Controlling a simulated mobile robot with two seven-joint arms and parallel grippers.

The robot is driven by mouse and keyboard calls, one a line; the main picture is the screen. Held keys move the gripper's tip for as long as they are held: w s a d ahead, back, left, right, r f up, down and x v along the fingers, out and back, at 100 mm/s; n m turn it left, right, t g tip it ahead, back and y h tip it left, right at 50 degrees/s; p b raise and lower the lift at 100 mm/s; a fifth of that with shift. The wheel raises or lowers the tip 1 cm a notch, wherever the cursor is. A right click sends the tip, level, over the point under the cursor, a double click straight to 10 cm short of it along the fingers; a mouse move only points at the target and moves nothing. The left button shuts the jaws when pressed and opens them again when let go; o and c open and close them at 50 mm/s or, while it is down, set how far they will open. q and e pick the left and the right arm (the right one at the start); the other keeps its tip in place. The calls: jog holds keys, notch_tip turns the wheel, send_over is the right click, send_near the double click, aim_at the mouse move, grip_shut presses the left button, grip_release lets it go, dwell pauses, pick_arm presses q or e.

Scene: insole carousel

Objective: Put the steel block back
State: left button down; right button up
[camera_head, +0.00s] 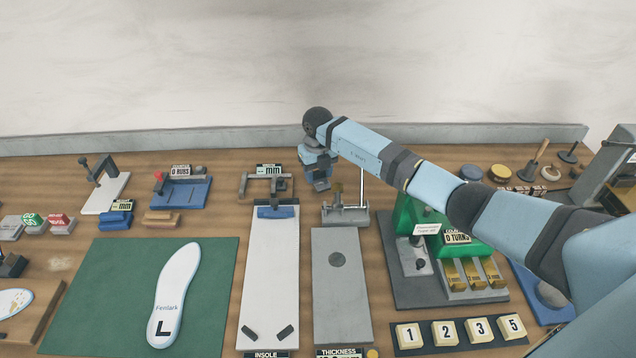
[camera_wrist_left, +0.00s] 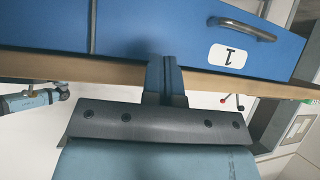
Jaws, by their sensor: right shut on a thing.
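My right gripper (camera_head: 321,185) is above the back of the bench, left of the upright rod of a small steel stand (camera_head: 345,212). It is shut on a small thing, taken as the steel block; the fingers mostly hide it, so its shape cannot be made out.
A grey plate (camera_head: 342,290) and a white insole board (camera_head: 270,290) lie in front of the stand. A green device (camera_head: 415,215) stands to the right. A green mat (camera_head: 110,300) with an insole (camera_head: 175,295) lies left. A low ledge (camera_head: 150,143) runs along the back.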

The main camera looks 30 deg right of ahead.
aim_at(318, 180)
notch_tip(318, 180, down, 4)
jog(key=shift+f, duration=0.25)
jog(key=shift+f, duration=0.2)
jog(key=o, duration=1)
jog(key=shift+r, duration=0.1)
